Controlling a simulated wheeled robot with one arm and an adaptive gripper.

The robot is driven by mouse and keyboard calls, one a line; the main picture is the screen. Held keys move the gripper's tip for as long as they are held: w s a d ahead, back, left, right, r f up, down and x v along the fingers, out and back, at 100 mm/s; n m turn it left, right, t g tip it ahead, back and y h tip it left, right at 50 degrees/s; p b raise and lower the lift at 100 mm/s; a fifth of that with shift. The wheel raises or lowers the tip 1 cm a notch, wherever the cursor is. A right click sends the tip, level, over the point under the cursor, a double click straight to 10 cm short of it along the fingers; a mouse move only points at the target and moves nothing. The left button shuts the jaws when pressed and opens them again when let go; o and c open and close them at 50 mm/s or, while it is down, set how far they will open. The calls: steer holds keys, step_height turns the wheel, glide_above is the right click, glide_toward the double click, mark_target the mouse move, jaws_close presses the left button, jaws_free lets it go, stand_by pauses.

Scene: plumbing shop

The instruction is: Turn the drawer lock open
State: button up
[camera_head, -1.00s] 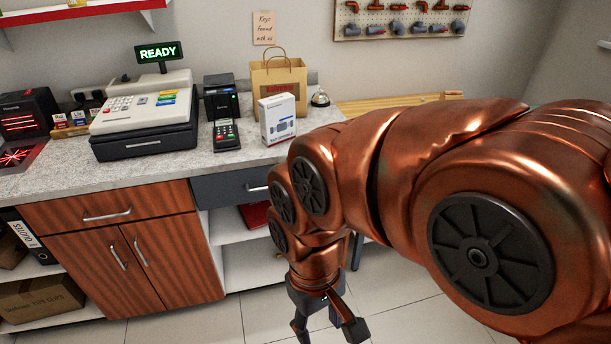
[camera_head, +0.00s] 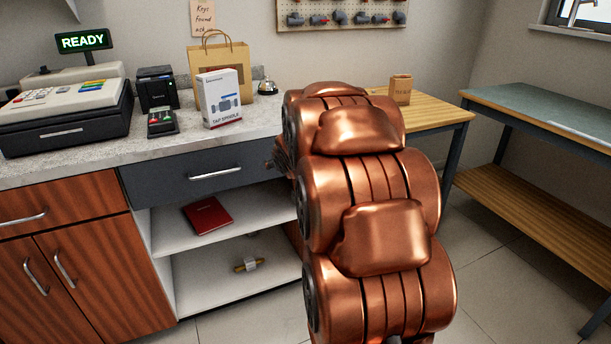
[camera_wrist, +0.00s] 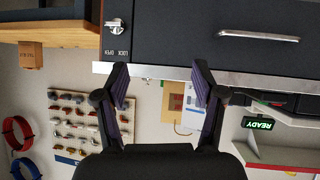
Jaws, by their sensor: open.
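The dark grey drawer (camera_head: 165,186) with its bar handle (camera_head: 215,173) is under the counter in the head view, and it looks shut. In the wrist view, which is upside down, the drawer front (camera_wrist: 190,25) fills the top. The small silver drawer lock (camera_wrist: 115,27) is left of the handle, with small lettering beside it. I cannot make out its turn position. My gripper (camera_wrist: 161,78) is open and empty, its two fingers spread apart. In the picture, the lock is above the left finger, with a gap. My arm hides the lock in the head view.
The counter (camera_head: 90,160) above holds a card reader (camera_head: 162,121), a paper bag (camera_head: 220,75), a white box (camera_head: 220,98) and a bell (camera_head: 267,85). Open shelves below hold a red book (camera_head: 207,215). A wooden table (camera_head: 435,108) stands right; floor between is clear.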

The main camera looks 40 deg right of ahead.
steer(key=w+d+f+t+b, duration=0.2)
steer(key=d+f+t+b, duration=0.3)
steer(key=d, duration=0.3)
steer(key=w+d+f+t+b, duration=0.2)
steer(key=d+f+b, duration=0.3)
steer(key=d+b, duration=0.25)
steer(key=x, duration=0.8)
steer(key=shift+s+d+n+b, duration=0.2)
steer(key=shift+d+n+b, duration=0.15)
steer(key=shift+d+n, duration=0.05)
steer(key=shift+f, duration=0.1)
steer(key=c, duration=1.1)
steer(key=shift+c, duration=0.2)
